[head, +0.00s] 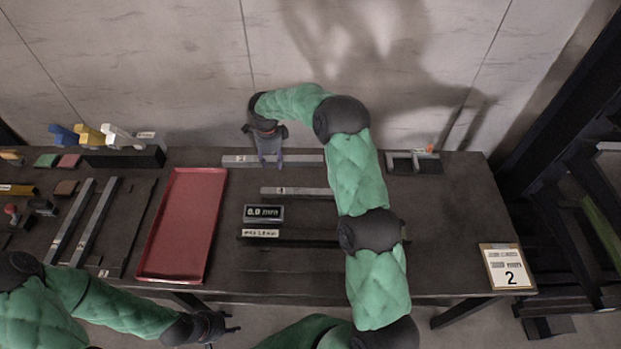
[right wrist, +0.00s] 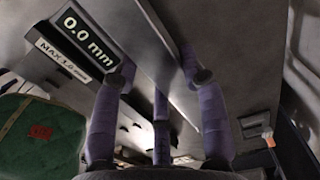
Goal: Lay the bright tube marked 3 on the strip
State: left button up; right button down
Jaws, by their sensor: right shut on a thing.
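The bright tube marked 3 (head: 238,160) lies left-right near the back edge of the table. My right gripper (head: 271,161) reaches down over its middle and is shut on it. In the right wrist view the grey tube (right wrist: 160,45) runs between the purple fingers (right wrist: 160,105). Whether it is lifted off the table I cannot tell. A long dark strip (head: 310,242) lies nearer the front, partly behind my arm. My left gripper (head: 229,321) is empty and open at the front, off the table.
Another bright tube (head: 290,191) lies between tube 3 and the strip, beside a display reading 0.0 mm (head: 263,213). A red tray (head: 182,225) and two grey bars (head: 85,222) are at left. A clipboard marked 2 (head: 507,268) is at the right front corner.

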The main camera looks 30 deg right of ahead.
jog(key=shift+w+d, duration=0.1)
jog(key=shift+d, duration=0.2)
jog(key=s+d+f, duration=0.1)
jog(key=d+f, duration=0.3)
jog(key=d, duration=0.5)
send_over(311, 175)
jog(key=f, duration=0.5)
jog(key=shift+a, duration=0.35)
jog(key=f, duration=0.3)
jog(key=shift+d+f+b, duration=0.1)
jog(key=shift+d+b, duration=0.2)
jog(key=shift+f, duration=0.35)
